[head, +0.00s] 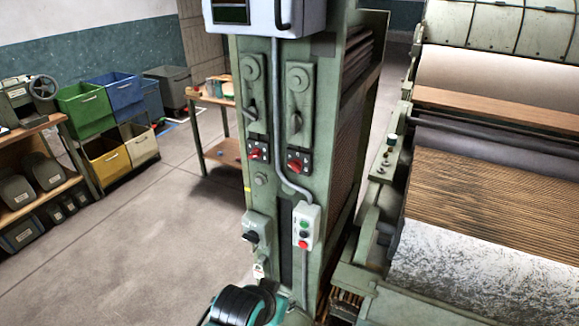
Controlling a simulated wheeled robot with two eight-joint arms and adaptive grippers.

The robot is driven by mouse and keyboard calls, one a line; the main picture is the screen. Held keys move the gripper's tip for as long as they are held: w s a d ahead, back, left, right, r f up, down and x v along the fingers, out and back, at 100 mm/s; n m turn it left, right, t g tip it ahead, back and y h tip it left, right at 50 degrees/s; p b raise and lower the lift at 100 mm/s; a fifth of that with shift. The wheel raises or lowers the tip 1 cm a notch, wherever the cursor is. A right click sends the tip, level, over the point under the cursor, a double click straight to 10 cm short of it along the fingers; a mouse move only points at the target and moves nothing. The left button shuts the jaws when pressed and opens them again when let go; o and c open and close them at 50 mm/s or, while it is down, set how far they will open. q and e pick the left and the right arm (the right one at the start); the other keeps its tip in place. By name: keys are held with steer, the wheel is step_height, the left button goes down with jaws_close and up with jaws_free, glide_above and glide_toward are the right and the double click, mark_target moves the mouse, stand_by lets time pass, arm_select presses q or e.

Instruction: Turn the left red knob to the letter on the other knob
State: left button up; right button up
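The left red knob (254,154) sits on a small black plate on the front of a green machine column (277,190). The other red knob (295,166) sits on a similar black plate to its right, slightly lower in the picture. Both plates carry small pale marks, too small to read as letters. I cannot tell exactly where either knob points.
Metal levers (295,121) hang above the knobs. A grey conduit (279,120) runs between them to a push-button box (306,225). The floor (150,235) at left is clear.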

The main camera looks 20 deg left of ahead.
stand_by(0.7)
arm_select(q)
steer(key=o, duration=0.6)
steer(key=shift+w, duration=0.1)
steer(key=shift+c, duration=0.2)
steer(key=shift+o, duration=0.3)
steer(key=w+r+t+h+p, duration=0.1)
steer(key=w+r+h, duration=0.1)
steer(key=w, duration=0.4)
steer(key=shift+r+n, duration=0.3)
steer(key=shift+r, duration=0.4)
steer(key=n+t+p, duration=0.3)
steer(key=n+t, duration=0.1)
steer(key=t, duration=0.6)
glide_toward(251, 155)
steer(key=w, duration=0.2)
steer(key=shift+n+y, duration=0.3)
steer(key=shift+y, duration=0.1)
steer(key=w, duration=0.2)
steer(key=w+b, duration=0.1)
steer(key=w, duration=0.1)
steer(key=w+d, duration=0.1)
steer(key=w, duration=0.2)
steer(key=shift+r+b, duration=0.1)
steer(key=shift+b, duration=0.25)
steer(key=c, duration=1.2)
